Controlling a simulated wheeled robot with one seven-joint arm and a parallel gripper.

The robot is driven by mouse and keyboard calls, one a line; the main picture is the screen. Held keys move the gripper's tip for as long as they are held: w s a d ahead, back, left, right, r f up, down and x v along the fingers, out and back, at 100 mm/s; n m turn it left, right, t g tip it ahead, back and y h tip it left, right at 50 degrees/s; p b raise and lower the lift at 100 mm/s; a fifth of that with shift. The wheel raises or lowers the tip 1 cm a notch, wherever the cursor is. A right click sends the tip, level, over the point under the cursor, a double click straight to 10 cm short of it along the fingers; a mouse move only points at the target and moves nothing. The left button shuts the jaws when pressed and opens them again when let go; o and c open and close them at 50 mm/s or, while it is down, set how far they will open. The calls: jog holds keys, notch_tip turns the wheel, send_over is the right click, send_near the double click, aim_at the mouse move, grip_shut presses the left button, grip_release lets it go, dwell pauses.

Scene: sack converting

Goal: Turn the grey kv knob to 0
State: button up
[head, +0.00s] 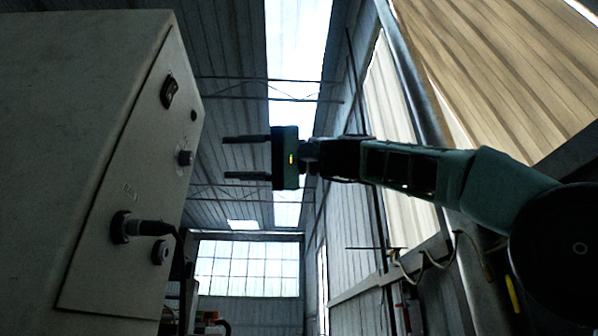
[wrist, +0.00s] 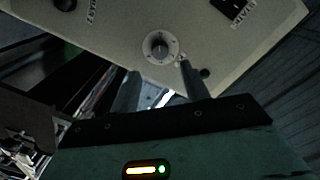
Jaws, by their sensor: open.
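The grey knob (head: 185,158) sticks out of the panel on the front of a large box in the head view. In the wrist view the knob (wrist: 159,47) sits in a pale round dial with small marks; its setting is too small to read. My gripper (head: 227,158) is open and empty, level with the knob and a short gap to its right. In the wrist view my gripper's (wrist: 159,70) two fingers point toward the panel, one on each side below the knob, apart from it.
The box (head: 90,120) fills the left. Its panel carries a black rocker switch (head: 170,91) above the knob, a small dark button (head: 194,116), a black plug with cable (head: 125,227) jutting out below, and a round fitting (head: 160,252). Free air surrounds my gripper.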

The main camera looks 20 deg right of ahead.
jog(key=b+v, duration=0.1)
jog(key=v, duration=1)
jog(key=w+a+f+m+h+p, duration=0.2)
jog(key=w+a+f, duration=0.15)
jog(key=f, duration=0.35)
jog(key=w+a+f+m+h+p, duration=0.1)
jog(key=w+a+f+m, duration=0.2)
jog(key=f, duration=0.4)
jog(key=s+a+f+n+g+h+p, duration=0.1)
jog(key=a+f+g+h, duration=0.15)
jog(key=f, duration=0.55)
jog(key=s+a+f+g+h+p, duration=0.1)
jog(key=a+f+h+p, duration=0.15)
jog(key=f, duration=0.65)
jog(key=s+f+n+g+h+p, duration=0.25)
jog(key=s+f, duration=0.75)
jog(key=f, duration=0.5)
jog(key=s+d+f+n+h+p, duration=0.2)
jog(key=s+d+f+n+h, duration=0.3)
jog(key=s+f, duration=0.6)
jog(key=shift+s+d, duration=0.65)
jog(key=shift+d, duration=0.2)
